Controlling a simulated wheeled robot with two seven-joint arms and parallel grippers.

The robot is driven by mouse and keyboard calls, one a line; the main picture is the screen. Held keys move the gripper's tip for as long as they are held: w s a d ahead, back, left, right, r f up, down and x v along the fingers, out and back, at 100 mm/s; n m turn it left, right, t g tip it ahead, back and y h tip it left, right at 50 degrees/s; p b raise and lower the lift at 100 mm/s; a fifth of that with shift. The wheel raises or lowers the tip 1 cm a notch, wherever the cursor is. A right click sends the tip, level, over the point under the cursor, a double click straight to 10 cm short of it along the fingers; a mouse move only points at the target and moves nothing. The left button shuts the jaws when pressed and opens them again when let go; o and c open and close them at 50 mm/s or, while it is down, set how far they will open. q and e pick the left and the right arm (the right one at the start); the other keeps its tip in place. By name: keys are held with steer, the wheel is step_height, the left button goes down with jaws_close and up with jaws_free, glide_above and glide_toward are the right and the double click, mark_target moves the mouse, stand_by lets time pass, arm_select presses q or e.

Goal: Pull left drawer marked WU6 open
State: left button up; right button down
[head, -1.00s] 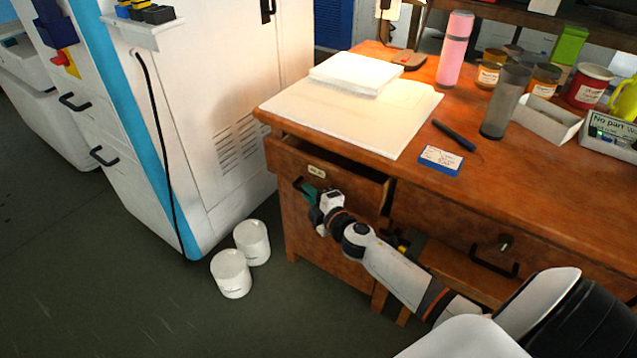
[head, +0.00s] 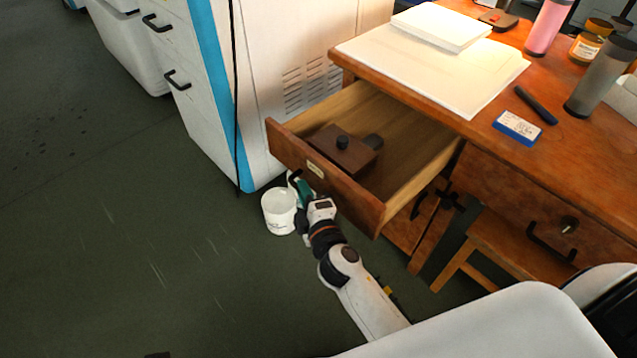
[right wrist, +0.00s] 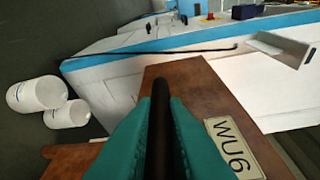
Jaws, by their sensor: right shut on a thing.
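The left drawer (head: 350,195) of the wooden desk stands well out from the desk in the head view. A brown block with a dark knob (head: 343,148) lies inside it. Its label plate reads WU6 (right wrist: 233,148) in the right wrist view. My right gripper (head: 297,182) is at the drawer front. In the right wrist view its green fingers are shut on the dark drawer handle (right wrist: 160,120). My left gripper is not in view.
A white bucket (head: 279,211) stands on the floor close to the drawer front. A white and blue machine cabinet (head: 275,70) is behind. Papers (head: 440,60) lie on the desk top above the drawer. The floor at left is clear.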

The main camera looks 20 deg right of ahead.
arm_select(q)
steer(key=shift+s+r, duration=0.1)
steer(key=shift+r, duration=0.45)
arm_select(e)
steer(key=shift+s+a, duration=0.25)
steer(key=shift+a, duration=0.4)
steer(key=c, duration=1.5)
jaws_free()
